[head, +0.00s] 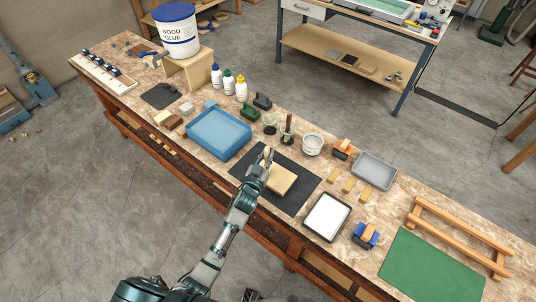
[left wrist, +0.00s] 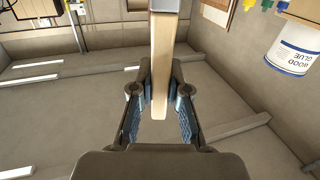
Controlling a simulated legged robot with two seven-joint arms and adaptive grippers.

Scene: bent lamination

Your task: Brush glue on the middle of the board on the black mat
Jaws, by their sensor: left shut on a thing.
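The black mat (head: 304,186) lies on the workbench, with a pale wooden board (head: 283,181) flat on it. My left gripper (head: 266,157) is over the far left part of the board in the head view. In the left wrist view the left gripper (left wrist: 159,97) is shut on the pale wooden handle of a brush (left wrist: 161,60). A grey metal band shows at the top edge there. The bristles are out of that view, and I cannot tell whether they touch the board. No glue is discernible on the board's visible part. My right gripper is not in view.
A black-rimmed tray with a white surface (head: 327,216) lies right of the mat. A blue tray (head: 218,134) is to its left. A white tub (head: 312,145) and small jars stand behind. A wood glue bucket (head: 178,36) stands at the far left end.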

